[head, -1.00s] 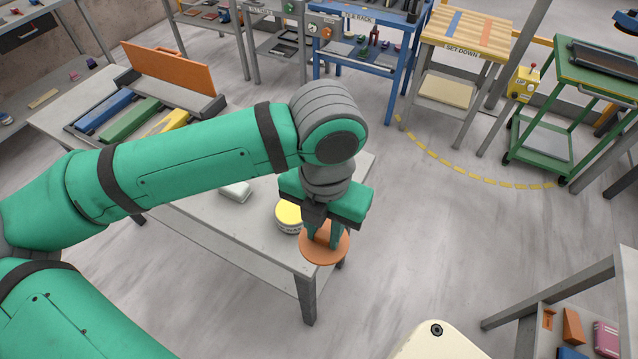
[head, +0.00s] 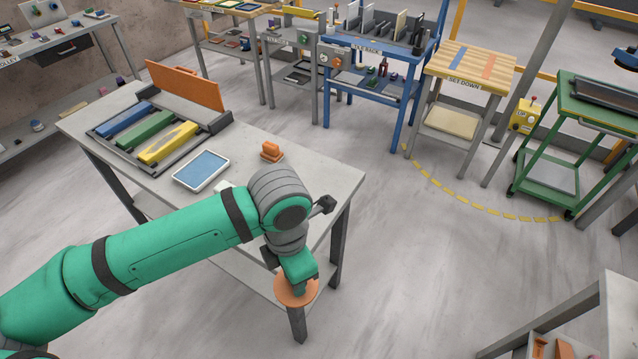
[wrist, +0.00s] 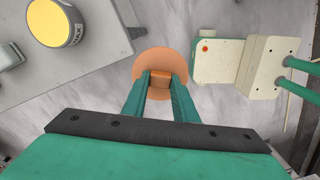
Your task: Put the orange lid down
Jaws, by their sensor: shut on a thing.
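My gripper (head: 298,288) is shut on the orange lid, a round flat disc (head: 283,297) with a block-like knob. In the wrist view the fingers (wrist: 160,84) pinch the knob and the lid (wrist: 160,60) lies face-on below them. The lid is held in the air just off the near edge of the grey table (head: 335,180), with floor around most of it. A round tin with a yellow top (wrist: 55,22) stands on the table in the wrist view. In the head view my arm hides that tin.
A wood-topped stand marked SET DOWN (head: 490,62), a blue rack (head: 380,52) and a green cart (head: 600,108) stand farther back. Floor lies clear between.

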